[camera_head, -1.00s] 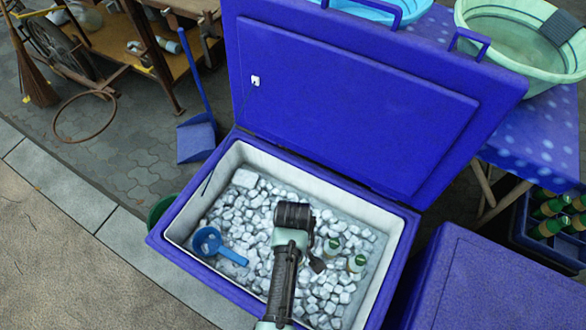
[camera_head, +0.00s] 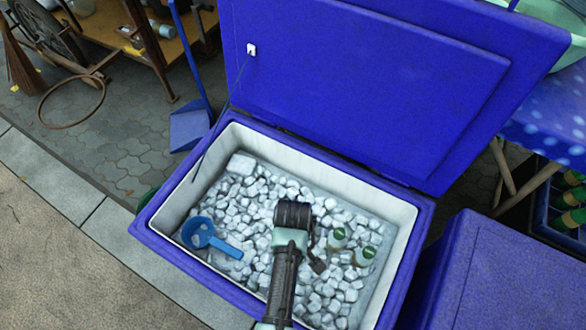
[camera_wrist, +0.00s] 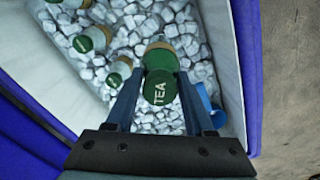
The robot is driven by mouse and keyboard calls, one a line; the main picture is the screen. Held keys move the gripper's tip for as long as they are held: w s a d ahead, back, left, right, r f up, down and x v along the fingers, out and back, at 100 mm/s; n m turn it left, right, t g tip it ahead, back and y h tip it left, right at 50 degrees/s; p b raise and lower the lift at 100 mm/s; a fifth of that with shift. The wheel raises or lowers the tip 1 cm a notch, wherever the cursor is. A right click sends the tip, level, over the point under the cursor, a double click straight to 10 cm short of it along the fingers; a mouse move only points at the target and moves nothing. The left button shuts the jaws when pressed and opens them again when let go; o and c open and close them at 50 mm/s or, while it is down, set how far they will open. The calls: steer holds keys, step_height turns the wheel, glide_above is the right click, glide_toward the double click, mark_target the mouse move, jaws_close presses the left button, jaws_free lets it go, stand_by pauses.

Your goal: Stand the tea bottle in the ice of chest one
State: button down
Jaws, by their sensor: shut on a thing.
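The tea bottle (camera_wrist: 160,88), with a green cap lettered TEA, is between the fingers of my gripper (camera_wrist: 160,104) in the wrist view. My gripper is shut on it, over the ice. The cap faces the wrist camera; the bottle's lower end is hidden, so I cannot tell whether it touches the ice. In the head view my arm hides the bottle and fingertips. The open blue chest (camera_head: 150,238) has white inner walls and is filled with ice cubes (camera_head: 262,205). I see no number on it.
Two green-capped bottles (camera_head: 338,236) (camera_head: 365,255) stand in the ice right of my arm. A blue scoop (camera_head: 203,236) lies at the left. The raised lid (camera_head: 380,85) stands behind. A closed blue chest (camera_head: 500,275) is at the right. Ice between scoop and arm is clear.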

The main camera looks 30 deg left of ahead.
step_height(320, 180, down, 5)
steer(key=b, duration=0.4)
steer(key=shift+f+b, duration=2.95)
steer(key=shift+f, duration=1.45)
steer(key=shift+d+f, duration=0.1)
steer(key=shift+f, duration=0.45)
steer(key=shift+c, duration=1)
jaws_free()
steer(key=shift+o, duration=0.2)
steer(key=shift+o, duration=0.8)
steer(key=shift+r, duration=0.1)
